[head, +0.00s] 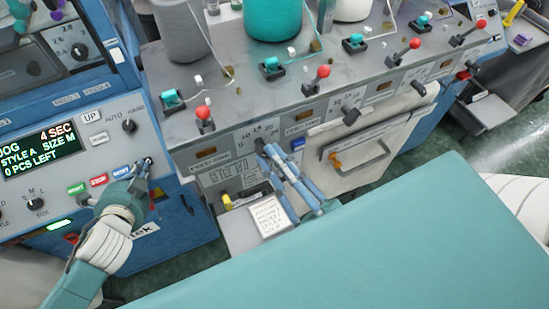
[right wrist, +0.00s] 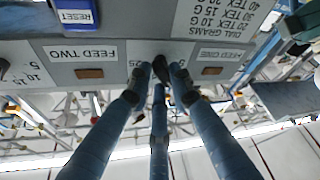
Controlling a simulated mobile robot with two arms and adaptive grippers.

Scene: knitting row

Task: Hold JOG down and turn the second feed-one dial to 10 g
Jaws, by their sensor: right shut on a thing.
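The control panel display (head: 42,151) reads JOG 4 SEC, STYLE A, SIZE M, 0 PCS LEFT. My left gripper (head: 147,163) has its tips at the right end of the button row, over a small control there. They cover it, so I cannot tell whether it is pressed. My right gripper (head: 266,150) is shut on the feed dial between the FEED ONE (head: 208,154) and FEED TWO labels; the tips also show in the right wrist view (right wrist: 162,72). The fingers mostly hide the dial, and its pointer cannot be read. Numbers 10, 15, 20 (head: 260,132) show above it.
A card (right wrist: 222,18) lists 20 TEX 10 G, 30 TEX 15 G and 40 TEX 20 G. A blue RESET button (right wrist: 75,12) sits near FEED TWO. Red-knobbed levers (head: 204,114) and yarn cones (head: 272,18) stand above. A note card (head: 268,215) lies below.

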